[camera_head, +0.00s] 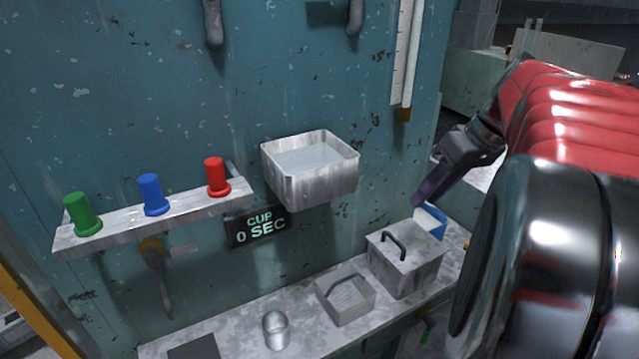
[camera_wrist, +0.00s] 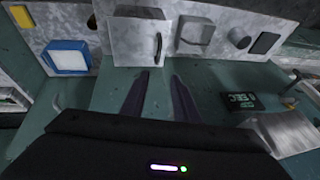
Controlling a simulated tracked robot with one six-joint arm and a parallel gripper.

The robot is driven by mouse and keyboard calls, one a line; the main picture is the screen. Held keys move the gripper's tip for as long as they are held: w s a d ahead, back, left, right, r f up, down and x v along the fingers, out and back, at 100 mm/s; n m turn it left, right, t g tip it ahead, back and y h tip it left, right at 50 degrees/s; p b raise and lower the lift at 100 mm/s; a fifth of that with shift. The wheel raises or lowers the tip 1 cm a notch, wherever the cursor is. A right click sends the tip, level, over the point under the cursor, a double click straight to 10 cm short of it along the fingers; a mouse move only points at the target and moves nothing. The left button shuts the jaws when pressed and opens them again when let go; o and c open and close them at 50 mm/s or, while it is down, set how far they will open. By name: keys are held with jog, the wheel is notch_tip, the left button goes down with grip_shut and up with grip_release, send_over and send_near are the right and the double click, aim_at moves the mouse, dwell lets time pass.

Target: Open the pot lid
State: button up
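The square grey metal pot (camera_head: 408,274) stands on the right part of the worktop, its flat lid (camera_head: 412,238) on top. A dark arched handle (camera_head: 393,246) rises from the lid. In the wrist view the lid (camera_wrist: 130,45) lies ahead of my fingers, and its handle (camera_wrist: 158,48) shows beyond the gap between them. My gripper (camera_head: 422,197) hangs above and behind the pot in the head view, apart from it. In the wrist view my gripper (camera_wrist: 160,84) has its two dark purple fingers spread with nothing between them.
A blue-rimmed container (camera_head: 436,222) stands behind the pot. A small handled basket (camera_head: 346,302), a metal cup (camera_head: 276,331) and a dark plate (camera_head: 195,348) line the worktop to the left. A metal basin (camera_head: 312,180) and a shelf (camera_head: 120,226) with coloured pegs are on the wall.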

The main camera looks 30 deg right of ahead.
jog(key=shift+w+d, duration=0.1)
jog(key=shift+d, duration=0.2)
jog(key=x, duration=1.3)
jog(key=shift+w+f, duration=0.15)
jog(key=shift+f, duration=0.15)
grip_shut()
dwell(0.5)
